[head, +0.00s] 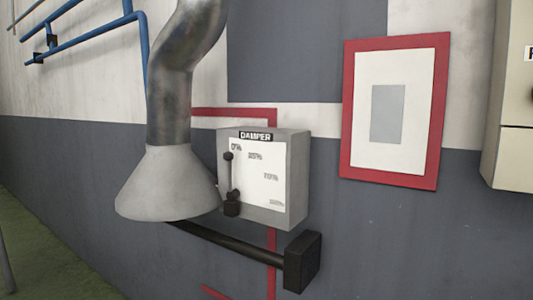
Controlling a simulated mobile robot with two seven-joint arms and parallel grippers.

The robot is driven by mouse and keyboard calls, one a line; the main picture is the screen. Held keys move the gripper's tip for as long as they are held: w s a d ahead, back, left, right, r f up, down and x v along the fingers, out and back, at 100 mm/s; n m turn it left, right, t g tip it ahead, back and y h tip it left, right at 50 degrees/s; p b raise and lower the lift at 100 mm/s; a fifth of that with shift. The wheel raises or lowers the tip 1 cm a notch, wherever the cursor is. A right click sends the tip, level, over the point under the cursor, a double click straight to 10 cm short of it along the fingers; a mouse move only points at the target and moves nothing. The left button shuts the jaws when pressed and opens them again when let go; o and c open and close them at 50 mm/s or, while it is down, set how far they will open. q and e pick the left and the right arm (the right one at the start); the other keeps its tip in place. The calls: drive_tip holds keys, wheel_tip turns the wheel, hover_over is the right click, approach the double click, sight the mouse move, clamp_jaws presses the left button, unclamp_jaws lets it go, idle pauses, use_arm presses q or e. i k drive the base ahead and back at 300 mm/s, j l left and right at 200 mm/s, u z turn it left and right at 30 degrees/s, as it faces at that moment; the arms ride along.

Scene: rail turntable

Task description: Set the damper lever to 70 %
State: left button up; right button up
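The damper box (292,180) is a grey case on the wall in the head view, with a white scale face and a "DAMPER" label on top. Its scale marks run from 0% at the upper left down to the lower right; the middle marks are small, and one at the right (271,177) looks like 70%. The dark damper lever (229,175) stands nearly upright at the face's left side, its knob just below the 0% mark and its pivot at the lower left. Neither of my grippers is in view.
A grey conical hood (166,184) on a metal duct (170,97) hangs close to the box's left side. A dark bar (230,242) ending in a black block (302,262) runs below. A red-framed panel (437,110) and a beige cabinet (510,160) are to the right.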

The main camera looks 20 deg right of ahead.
sight(231, 205)
drive_tip(key=i+l+z, duration=0.1)
drive_tip(key=i+z, duration=0.95)
drive_tip(key=k+j, duration=0.05)
drive_tip(key=k, duration=0.05)
